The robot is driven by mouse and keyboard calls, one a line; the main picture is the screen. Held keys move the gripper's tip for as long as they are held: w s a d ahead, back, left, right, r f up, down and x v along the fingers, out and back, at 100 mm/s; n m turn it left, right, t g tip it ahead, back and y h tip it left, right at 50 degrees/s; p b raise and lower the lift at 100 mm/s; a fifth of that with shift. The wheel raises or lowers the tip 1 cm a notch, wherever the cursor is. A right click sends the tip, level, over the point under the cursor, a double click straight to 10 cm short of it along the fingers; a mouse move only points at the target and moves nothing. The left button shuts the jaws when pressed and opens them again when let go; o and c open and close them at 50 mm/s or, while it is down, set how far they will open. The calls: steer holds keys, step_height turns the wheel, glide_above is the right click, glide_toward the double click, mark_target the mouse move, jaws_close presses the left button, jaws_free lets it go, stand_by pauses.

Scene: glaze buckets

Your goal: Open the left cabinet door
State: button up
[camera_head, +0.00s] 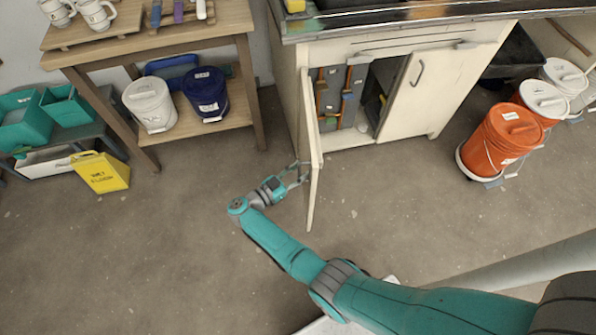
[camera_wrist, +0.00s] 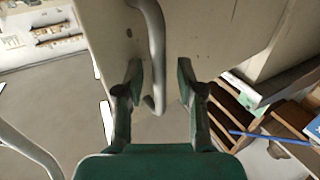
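The left cabinet door (camera_head: 313,125) stands swung out from the cabinet, seen nearly edge-on in the head view. Its pale face (camera_wrist: 205,30) fills the top of the wrist view. The door's curved metal handle (camera_wrist: 156,45) runs down between my fingers. My gripper (camera_head: 301,172) is at the door's left side, its fingers pointing at the door. In the wrist view my gripper (camera_wrist: 158,75) is open, with gaps on both sides of the handle. Whether a finger touches the door is unclear.
The right cabinet door (camera_head: 430,90) is shut. The cabinet's open half shows grey and orange items (camera_head: 342,95). Orange buckets (camera_head: 496,140) stand to the right. The floor around my arm is clear.

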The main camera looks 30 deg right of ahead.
steer(key=s+a, duration=0.2)
steer(key=a, duration=1)
steer(key=shift+d, duration=0.1)
steer(key=s+d+r+n+t+y, duration=0.2)
steer(key=s+d+n+t+y, duration=0.2)
steer(key=s+d+t, duration=0.8)
steer(key=s+a+r+n+y, duration=0.2)
steer(key=s+r+n+y, duration=0.4)
steer(key=s+r, duration=0.4)
steer(key=s+a+r+n+y, duration=0.3)
steer(key=s+r+n+y, duration=0.3)
steer(key=s+r, duration=0.4)
steer(key=s+y, duration=0.1)
steer(key=s, duration=0.5)
steer(key=shift+a+r+y, duration=0.3)
steer(key=shift+y, duration=0.1)
